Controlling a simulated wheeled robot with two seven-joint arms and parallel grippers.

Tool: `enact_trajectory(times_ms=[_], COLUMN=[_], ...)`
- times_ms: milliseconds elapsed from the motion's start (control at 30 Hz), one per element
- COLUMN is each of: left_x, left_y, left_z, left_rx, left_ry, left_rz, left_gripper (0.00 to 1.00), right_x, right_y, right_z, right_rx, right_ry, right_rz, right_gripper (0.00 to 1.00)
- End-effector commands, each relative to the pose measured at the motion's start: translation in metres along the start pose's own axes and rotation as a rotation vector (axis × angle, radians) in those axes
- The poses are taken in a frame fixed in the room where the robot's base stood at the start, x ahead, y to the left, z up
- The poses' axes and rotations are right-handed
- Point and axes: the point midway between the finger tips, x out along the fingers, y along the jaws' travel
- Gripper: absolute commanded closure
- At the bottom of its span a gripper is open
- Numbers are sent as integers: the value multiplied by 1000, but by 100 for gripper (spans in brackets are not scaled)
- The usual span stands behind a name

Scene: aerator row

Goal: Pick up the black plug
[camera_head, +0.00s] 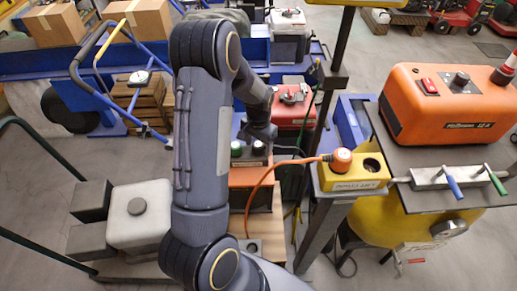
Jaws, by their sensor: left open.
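The black plug (259,148) stands in a dark holder with an orange front, beside a green-topped plug (236,149). A black cable runs off to the right from near it. My left gripper (259,137) is directly above the black plug, pointing down, with its fingers open. The fingers are small and dark in this view, and I cannot tell whether they touch the plug. My left arm crosses the middle of the picture and hides what lies behind it. My right gripper is not in view.
A yellow socket box (353,176) to the right holds an orange plug (340,159) with an orange cable. An orange machine (440,103) stands on a dark table at the right. A red case (293,105) stands behind my gripper. A dark post rises close to its right.

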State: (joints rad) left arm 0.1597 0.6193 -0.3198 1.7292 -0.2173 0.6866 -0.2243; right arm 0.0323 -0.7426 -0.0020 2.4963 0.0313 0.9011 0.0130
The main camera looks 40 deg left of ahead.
Motion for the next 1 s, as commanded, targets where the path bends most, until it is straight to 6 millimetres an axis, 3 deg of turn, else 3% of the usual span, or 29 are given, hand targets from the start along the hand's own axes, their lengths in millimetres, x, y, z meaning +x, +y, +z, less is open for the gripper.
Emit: enact_trajectory(times_ms=[300,700,1000], left_x=[8,8,5], left_y=[0,0,0], left_z=[0,0,0], left_rx=[-1,-1,-1], left_ry=[1,1,1], left_rz=[1,0,0], left_gripper=[36,86,86], right_x=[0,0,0], right_y=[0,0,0], right_z=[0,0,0], right_rx=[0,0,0], right_ry=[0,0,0], right_rz=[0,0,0], right_gripper=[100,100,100])
